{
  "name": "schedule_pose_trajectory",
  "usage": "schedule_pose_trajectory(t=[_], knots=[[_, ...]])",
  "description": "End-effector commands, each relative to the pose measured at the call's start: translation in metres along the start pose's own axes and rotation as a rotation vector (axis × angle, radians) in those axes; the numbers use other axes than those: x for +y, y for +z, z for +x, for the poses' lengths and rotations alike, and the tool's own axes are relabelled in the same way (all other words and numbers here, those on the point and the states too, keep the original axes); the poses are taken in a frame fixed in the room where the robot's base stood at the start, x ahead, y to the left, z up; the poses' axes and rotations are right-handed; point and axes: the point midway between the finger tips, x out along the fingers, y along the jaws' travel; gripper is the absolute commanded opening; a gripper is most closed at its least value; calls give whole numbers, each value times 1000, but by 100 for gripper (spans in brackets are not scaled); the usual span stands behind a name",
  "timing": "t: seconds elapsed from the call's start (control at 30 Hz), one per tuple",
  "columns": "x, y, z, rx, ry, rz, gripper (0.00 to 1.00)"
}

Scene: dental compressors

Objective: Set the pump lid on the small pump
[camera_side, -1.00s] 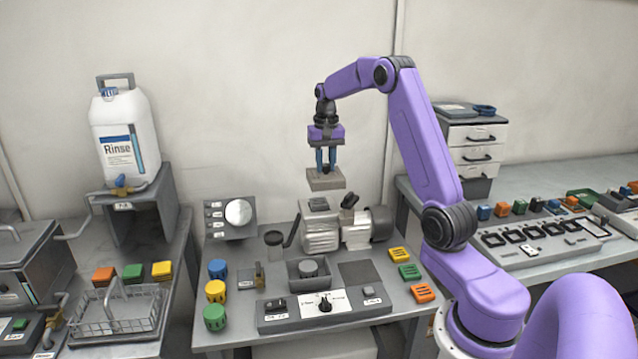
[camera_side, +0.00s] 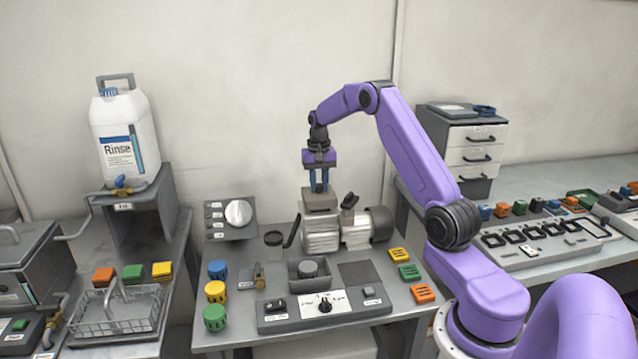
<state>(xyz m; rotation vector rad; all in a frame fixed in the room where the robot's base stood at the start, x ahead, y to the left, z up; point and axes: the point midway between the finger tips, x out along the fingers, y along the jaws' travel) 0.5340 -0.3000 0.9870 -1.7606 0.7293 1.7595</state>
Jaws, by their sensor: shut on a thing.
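The small pump (camera_side: 322,240) is a grey metal body with a round motor, at the back of the middle table. The pump lid (camera_side: 320,200) is a grey-beige block at the top of the pump's left part. It looks level and appears to touch or nearly touch the pump; I cannot tell whether it is fully seated. My gripper (camera_side: 319,186) points straight down from above, with its blue fingers shut on the lid's top. The fingertips are partly hidden at the lid.
A dark lever (camera_side: 292,231) rises left of the pump, and a black fitting (camera_side: 349,201) stands on its right part. A dial panel (camera_side: 231,218) is at back left. A grey bin (camera_side: 309,272) and a control panel (camera_side: 325,305) are in front.

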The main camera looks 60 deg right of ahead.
Motion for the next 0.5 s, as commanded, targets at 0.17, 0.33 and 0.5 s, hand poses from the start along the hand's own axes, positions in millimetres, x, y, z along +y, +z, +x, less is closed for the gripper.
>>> schedule_pose_trajectory(t=[0.17, 0.33, 0.5], knots=[[0, 0, 2, 0, 0, 0, 0], [0, 0, 6, 1, 0, 0, 0], [0, 0, 10, 1, 0, 0, 0]])
